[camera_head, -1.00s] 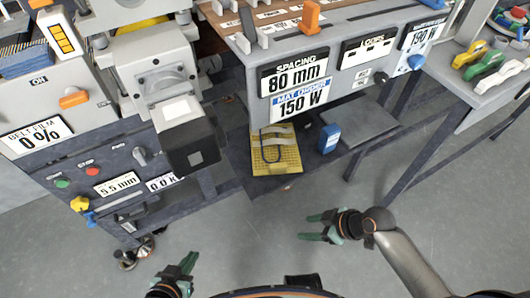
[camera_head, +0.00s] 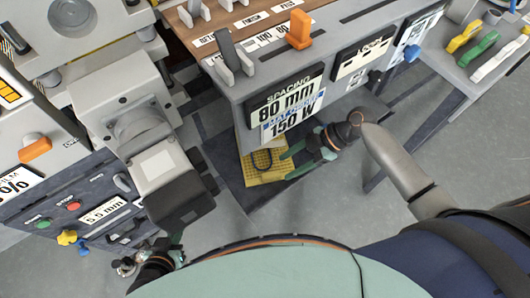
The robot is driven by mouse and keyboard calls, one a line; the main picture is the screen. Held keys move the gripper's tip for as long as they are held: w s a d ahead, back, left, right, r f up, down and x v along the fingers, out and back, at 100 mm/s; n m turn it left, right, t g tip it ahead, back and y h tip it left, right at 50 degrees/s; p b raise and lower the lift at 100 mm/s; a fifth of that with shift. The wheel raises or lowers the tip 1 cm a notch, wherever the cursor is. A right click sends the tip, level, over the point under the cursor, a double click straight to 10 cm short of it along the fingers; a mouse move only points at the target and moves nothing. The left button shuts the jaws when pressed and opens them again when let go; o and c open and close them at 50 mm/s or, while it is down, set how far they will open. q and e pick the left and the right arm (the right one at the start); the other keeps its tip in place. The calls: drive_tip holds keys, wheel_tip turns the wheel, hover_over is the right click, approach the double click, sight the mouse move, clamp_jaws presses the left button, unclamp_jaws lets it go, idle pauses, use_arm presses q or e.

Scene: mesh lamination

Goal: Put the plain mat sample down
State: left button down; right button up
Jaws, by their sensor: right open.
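A yellow, finely gridded mat (camera_head: 262,174) lies on the dark lower shelf under the machine's front panel. I cannot tell whether this mat is the plain mat sample, and no other mat sample is clearly visible. My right gripper (camera_head: 289,162) is open, with its green fingers at the mat's right edge in the picture; whether they touch it is unclear. No object shows between them. My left gripper (camera_head: 176,248) is low at the left, mostly hidden by its own wrist and the grey machine part above.
The panel with the spacing and watt displays (camera_head: 288,102) overhangs the shelf close above my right gripper. A grey motor block (camera_head: 170,185) juts out at the left. A side table (camera_head: 480,65) with coloured handles stands at the right.

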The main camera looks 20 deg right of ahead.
sight(273, 174)
drive_tip(key=x, duration=0.7)
drive_tip(key=shift+w+a+f, duration=0.1)
drive_tip(key=shift+f, duration=0.1)
drive_tip(key=shift+c, duration=0.4)
clamp_jaws()
idle(0.8)
